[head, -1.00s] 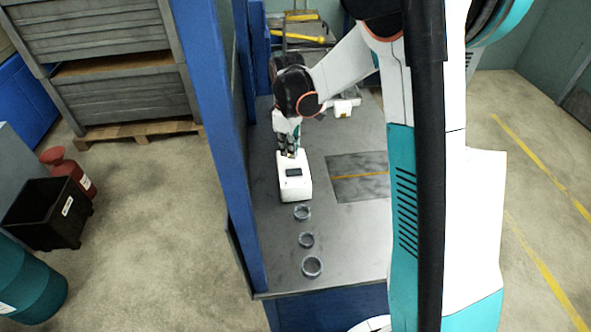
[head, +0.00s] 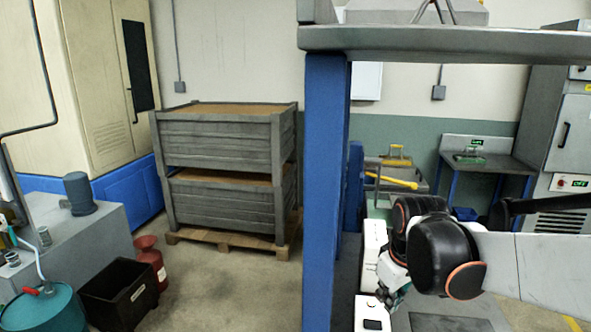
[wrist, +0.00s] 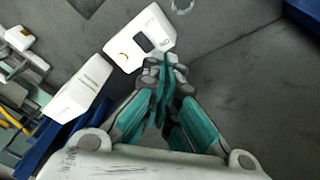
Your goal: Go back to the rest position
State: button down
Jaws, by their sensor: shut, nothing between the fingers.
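My gripper (head: 388,294) is low over the grey work surface at the right of the head view, its arm reaching in from the right. In the wrist view my gripper (wrist: 164,68) has its teal fingers drawn together, with nothing between them. Part of a ring (wrist: 182,5) shows at the top of the wrist view.
A second white box (wrist: 77,92) stands beside the device. A blue post (head: 324,190) and an overhead shelf (head: 440,44) bound the bench. Grey stacked crates (head: 222,145), a black bin (head: 118,293) and a red container (head: 150,260) stand left. Bare floor lies between them and the post.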

jog(key=s+m+t+b, duration=0.3)
jog(key=s+m+t, duration=0.1)
jog(key=s, duration=1.1)
jog(key=shift+s+f+m, duration=0.2)
jog(key=shift+f+m, duration=0.2)
jog(key=shift+m, duration=0.4)
jog(key=shift+w+r, duration=0.1)
jog(key=w+d+f+m+g+p, duration=0.1)
jog(key=w+d+m+g+p, duration=0.1)
jog(key=w, duration=2.1)
jog(key=shift+d+f+g+h+p, duration=0.15)
jog(key=shift+f+g+h+p, duration=0.2)
jog(key=shift+g, duration=0.55)
jog(key=shift+f, duration=0.15)
